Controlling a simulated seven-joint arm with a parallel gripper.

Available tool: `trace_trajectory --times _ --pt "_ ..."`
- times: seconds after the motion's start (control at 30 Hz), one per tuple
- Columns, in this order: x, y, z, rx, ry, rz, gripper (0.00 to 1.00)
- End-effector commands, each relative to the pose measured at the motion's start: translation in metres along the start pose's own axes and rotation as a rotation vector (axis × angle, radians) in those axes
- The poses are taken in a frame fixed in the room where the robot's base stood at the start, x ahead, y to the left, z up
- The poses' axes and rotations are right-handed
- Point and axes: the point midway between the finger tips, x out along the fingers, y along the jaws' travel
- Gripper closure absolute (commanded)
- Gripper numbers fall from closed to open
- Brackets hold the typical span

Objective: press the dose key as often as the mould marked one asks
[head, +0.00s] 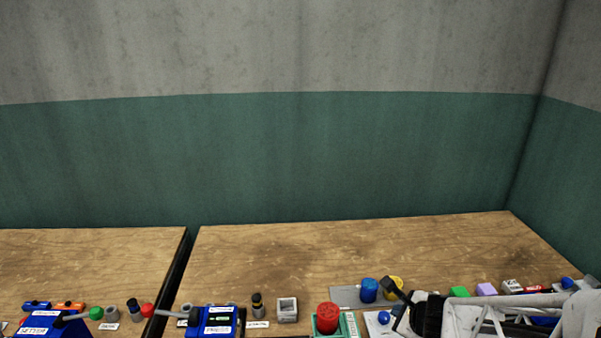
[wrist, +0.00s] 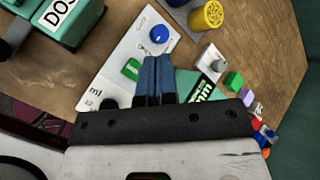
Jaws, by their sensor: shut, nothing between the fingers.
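The dose unit is a green box (wrist: 72,25) with a white label reading "DOS", cut off by the top left edge of the wrist view. In the head view a red round key (head: 327,317) sits on a green base at the bottom edge. My gripper (wrist: 154,62) is shut and empty, its fingers over a white panel (wrist: 125,58) with a blue knob, to the right of the dose box and apart from it. A grey hollow block (head: 287,309) stands left of the red key; I can read no mark on it. I cannot tell which mould is marked one.
Blue (head: 369,290) and yellow (head: 394,287) cylinders stand behind the panel. A blue press (head: 211,320) with a lever stands further left. Small coloured blocks, including a green cube (wrist: 233,81), lie to the right. The rear tabletop (head: 300,250) is clear.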

Motion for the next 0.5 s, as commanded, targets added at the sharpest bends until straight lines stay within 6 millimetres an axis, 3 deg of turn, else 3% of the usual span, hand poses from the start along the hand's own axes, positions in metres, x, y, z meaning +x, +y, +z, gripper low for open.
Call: trace_trajectory --times 0.5 --pt "0.032 0.024 -0.023 0.001 0.001 0.002 1.00"
